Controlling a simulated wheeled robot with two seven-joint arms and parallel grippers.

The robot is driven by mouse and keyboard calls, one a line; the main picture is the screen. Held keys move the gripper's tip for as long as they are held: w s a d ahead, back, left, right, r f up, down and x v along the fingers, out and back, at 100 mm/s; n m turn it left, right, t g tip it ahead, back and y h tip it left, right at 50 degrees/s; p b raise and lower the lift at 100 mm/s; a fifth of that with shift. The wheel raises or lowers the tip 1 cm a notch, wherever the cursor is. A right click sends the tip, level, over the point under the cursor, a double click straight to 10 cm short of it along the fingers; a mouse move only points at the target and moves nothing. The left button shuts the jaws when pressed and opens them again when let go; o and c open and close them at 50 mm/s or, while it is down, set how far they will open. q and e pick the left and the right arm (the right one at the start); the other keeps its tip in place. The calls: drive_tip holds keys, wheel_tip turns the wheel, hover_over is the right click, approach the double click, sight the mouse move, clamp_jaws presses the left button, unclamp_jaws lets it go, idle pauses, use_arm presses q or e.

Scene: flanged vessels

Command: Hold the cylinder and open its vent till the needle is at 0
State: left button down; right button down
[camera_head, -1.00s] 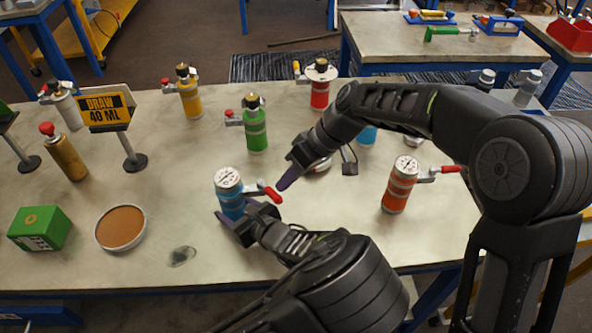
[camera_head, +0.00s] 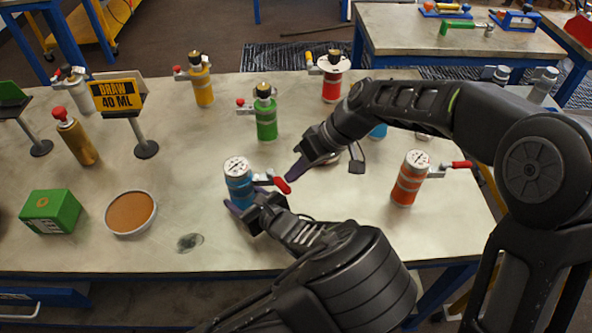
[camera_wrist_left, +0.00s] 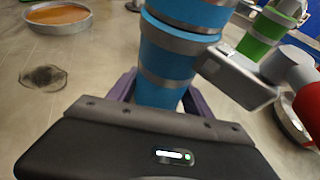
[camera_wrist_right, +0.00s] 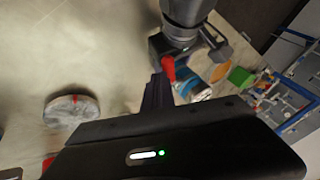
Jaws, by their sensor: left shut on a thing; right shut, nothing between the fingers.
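A blue cylinder (camera_head: 238,190) with grey bands and a white gauge (camera_head: 236,167) on top stands upright on the table. Its needle is too small to read. My left gripper (camera_head: 246,208) is shut around its body; the left wrist view shows the blue cylinder (camera_wrist_left: 168,62) between purple fingers. The cylinder's red vent lever (camera_head: 282,185) sticks out to the right. My right gripper (camera_head: 291,175) is shut and empty, its fingertips right by the lever. In the right wrist view the red lever (camera_wrist_right: 168,68) shows just beyond the purple fingertips; touching or not, I cannot tell.
An orange cylinder (camera_head: 408,182) with a gauge and red lever stands at the right. Green (camera_head: 266,122), yellow (camera_head: 202,88) and red (camera_head: 331,86) cylinders stand behind. A tan dish (camera_head: 131,212) and green box (camera_head: 50,211) are at the left.

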sight(285, 188)
drive_tip(key=shift+s, duration=0.15)
drive_tip(key=shift+s+a+m+t, duration=0.5)
drive_tip(key=shift+s+a+m, duration=0.55)
drive_tip(key=shift+s, duration=0.3)
drive_tip(key=shift+a, duration=0.1)
drive_tip(key=shift+w, duration=0.15)
drive_tip(key=shift+w+d, duration=0.25)
drive_tip(key=shift+w, duration=0.4)
